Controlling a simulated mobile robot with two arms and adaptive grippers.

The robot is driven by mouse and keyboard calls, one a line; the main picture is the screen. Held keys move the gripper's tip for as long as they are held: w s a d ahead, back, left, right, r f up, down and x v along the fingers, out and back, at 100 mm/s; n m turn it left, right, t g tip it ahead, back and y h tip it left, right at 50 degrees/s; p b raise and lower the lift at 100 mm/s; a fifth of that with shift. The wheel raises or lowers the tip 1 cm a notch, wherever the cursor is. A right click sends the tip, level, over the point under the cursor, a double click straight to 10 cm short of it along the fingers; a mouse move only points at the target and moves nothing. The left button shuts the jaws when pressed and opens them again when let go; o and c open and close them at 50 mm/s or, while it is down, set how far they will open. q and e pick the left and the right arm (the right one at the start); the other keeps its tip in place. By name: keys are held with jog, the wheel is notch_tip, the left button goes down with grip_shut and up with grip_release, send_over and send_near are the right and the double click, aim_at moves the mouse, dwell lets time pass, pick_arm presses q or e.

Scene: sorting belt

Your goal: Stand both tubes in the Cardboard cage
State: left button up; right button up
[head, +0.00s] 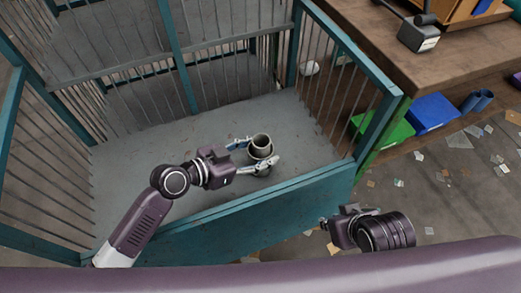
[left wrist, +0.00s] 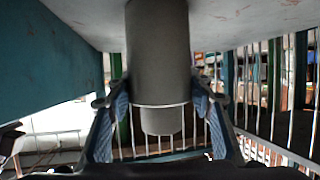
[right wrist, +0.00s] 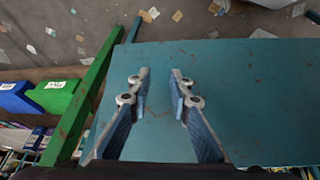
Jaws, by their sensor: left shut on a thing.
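A grey tube (head: 261,141) with an open top stands upright inside the teal barred cage (head: 262,214), near its front right. My left gripper (head: 251,158) reaches over the front panel and is shut on the tube. In the left wrist view the tube (left wrist: 158,50) shows between the fingers, one end at the grey floor, with a narrower section (left wrist: 158,120) at the other. I cannot make out a second tube for certain. My right gripper (right wrist: 160,95) is open and empty outside the front panel.
A wooden bench (head: 425,70) stands right of the cage, with a green bin (head: 388,128), a blue bin (head: 433,113) and dark blue cylinders (head: 478,101) below its top. Paper scraps litter the floor. The cage floor left of the tube is clear.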

pick_arm(q)
jog(key=shift+f, duration=0.1)
jog(key=o, duration=1.1)
jog(key=shift+o, duration=0.2)
pick_arm(e)
jog(key=shift+w+a+r+t, duration=0.1)
jog(key=shift+w+r+t, duration=0.1)
jog(key=shift+w, duration=0.25)
jog(key=shift+w+a+r+t, duration=0.1)
jog(key=shift+w+t, duration=0.1)
jog(key=shift+w, duration=0.2)
jog(key=shift+s, duration=0.1)
pick_arm(q)
jog(key=shift+r, duration=0.3)
jog(key=v, duration=1.2)
jog(key=shift+p, duration=0.4)
pick_arm(e)
jog(key=shift+g, duration=0.9)
jog(key=shift+s+d+f, duration=0.1)
jog(key=shift+s+d, duration=0.05)
jog(key=shift+s, duration=0.5)
jog(key=shift+s+d+f, duration=0.15)
jog(key=shift+s+d, duration=0.05)
jog(key=shift+s, duration=0.45)
jog(key=shift+s+d+f, duration=0.1)
jog(key=shift+s+d, duration=0.05)
jog(key=shift+s, duration=0.5)
